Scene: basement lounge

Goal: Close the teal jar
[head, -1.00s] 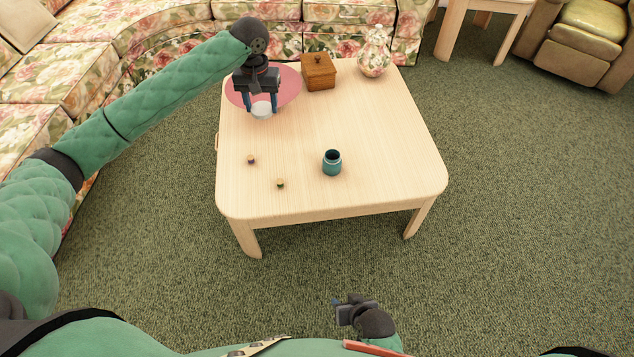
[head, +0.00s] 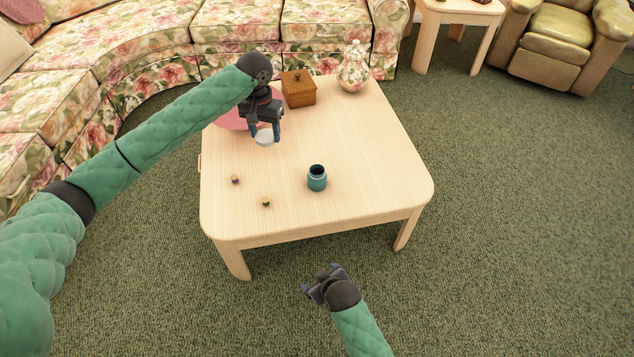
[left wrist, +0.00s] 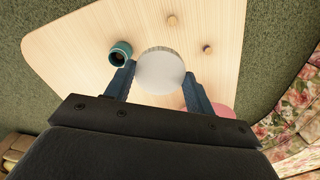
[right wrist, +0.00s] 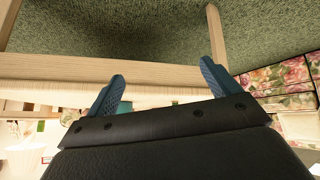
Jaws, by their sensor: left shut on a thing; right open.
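The teal jar (head: 317,178) stands upright and open on the wooden table, right of centre near the front. In the left wrist view the jar (left wrist: 119,54) shows its dark open mouth. My left gripper (head: 265,134) is shut on a round whitish lid (head: 265,138), held above the table behind and left of the jar. The lid (left wrist: 161,71) sits between the fingers in the left wrist view. My right gripper (head: 318,278) is open and empty in front of the table, below its top. A bit of teal between its fingers in the right wrist view may be the jar.
Two small corks or knobs (head: 235,180) (head: 266,202) lie left of the jar. A pink round mat (head: 230,121), a wooden box (head: 298,89) and a floral lidded jar (head: 353,69) are at the back. The table's right side (head: 385,170) is clear.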

